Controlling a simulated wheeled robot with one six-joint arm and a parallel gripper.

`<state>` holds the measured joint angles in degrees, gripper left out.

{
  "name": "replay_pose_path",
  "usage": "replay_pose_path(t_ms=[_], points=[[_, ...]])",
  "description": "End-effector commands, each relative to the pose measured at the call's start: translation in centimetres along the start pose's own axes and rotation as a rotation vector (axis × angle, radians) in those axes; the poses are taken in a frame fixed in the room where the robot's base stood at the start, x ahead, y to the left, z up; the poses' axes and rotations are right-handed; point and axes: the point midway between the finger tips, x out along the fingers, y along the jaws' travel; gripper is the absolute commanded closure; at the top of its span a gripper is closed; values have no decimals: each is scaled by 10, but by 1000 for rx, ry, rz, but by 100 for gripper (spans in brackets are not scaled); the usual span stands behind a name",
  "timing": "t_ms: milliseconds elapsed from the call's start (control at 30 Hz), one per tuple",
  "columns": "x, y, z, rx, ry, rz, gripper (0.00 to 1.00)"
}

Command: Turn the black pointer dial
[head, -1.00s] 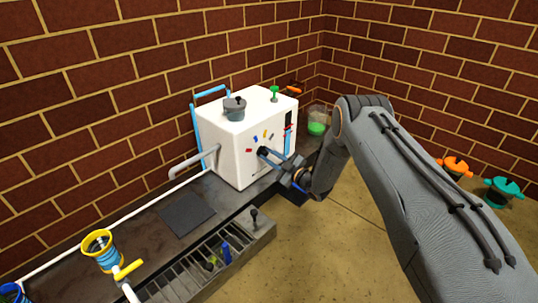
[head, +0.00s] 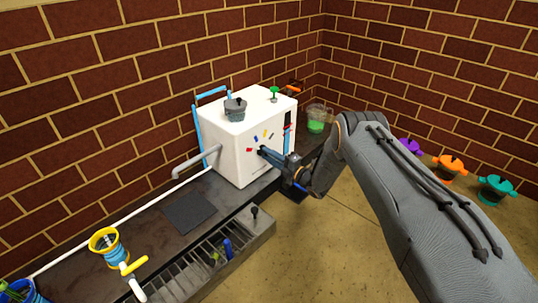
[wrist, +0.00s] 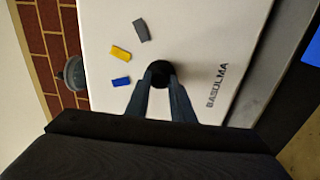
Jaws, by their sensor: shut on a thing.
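The black pointer dial (wrist: 160,72) sits on the front face of the white machine (head: 228,155). In the wrist view it is a round black knob between my fingertips, with colored marks in an arc beside it: grey, yellow and blue. My gripper (wrist: 160,80) is shut on the dial, one finger on each side. In the head view my gripper (head: 266,152) reaches the machine's front from the right and hides the dial. Which way the pointer points is hidden by the fingers.
A grey lidded pot (head: 235,108) and a green knob (head: 273,93) are on top of the machine. A grated tray (head: 230,250) is in front, below. A dark square pad (head: 190,213) and a yellow-rimmed blue holder (head: 105,243) are on the counter at left. Colored pots stand at right.

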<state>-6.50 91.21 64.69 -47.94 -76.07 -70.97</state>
Motion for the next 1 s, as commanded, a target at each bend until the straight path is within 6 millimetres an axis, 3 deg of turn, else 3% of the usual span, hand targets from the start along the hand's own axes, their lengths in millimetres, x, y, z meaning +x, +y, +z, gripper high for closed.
replay_pose_path(t_ms=[400,1000], points=[[-2,-1,1,-243,10,-5,100],[-2,-2,1,-300,12,-6,100]])
